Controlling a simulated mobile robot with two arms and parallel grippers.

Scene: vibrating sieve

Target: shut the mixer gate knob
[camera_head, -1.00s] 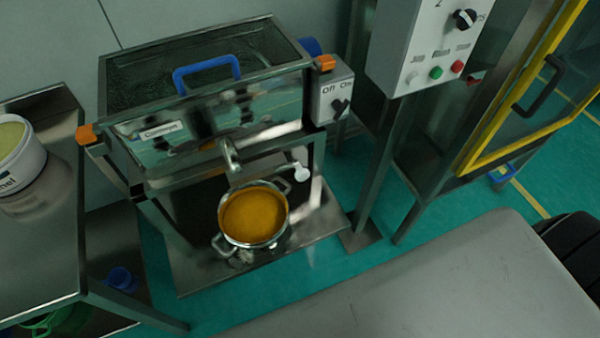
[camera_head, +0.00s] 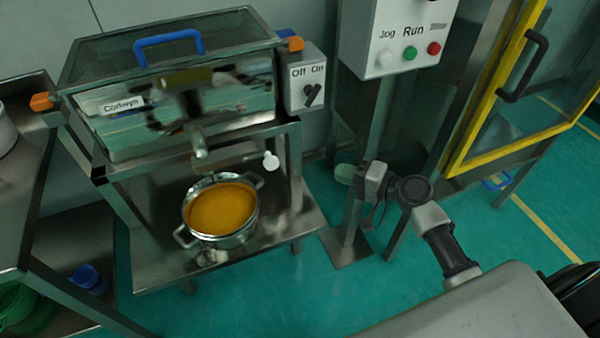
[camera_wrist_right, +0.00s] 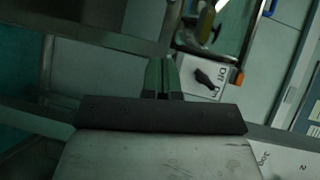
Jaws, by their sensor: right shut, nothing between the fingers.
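The mixer (camera_head: 170,95) is a steel box with a clear lid and blue handle. A spout (camera_head: 198,142) sticks out below its front. A white round knob (camera_head: 271,162), which looks like the gate knob, sits under the mixer's right side. Whether the gate is open is unclear. My right gripper (camera_head: 343,174) is to the right of this knob, clear of it, near the control box post. In the right wrist view its green fingers (camera_wrist_right: 161,75) are together and empty. I cannot make out the white knob there. My left gripper is not in view.
A pot of orange material (camera_head: 221,208) stands on the shelf under the spout. The Off/On switch box (camera_head: 306,78) also shows in the wrist view (camera_wrist_right: 205,78). A control box (camera_head: 398,40) on a post and a yellow-framed door (camera_head: 455,165) stand right. A steel table (camera_head: 22,200) stands left.

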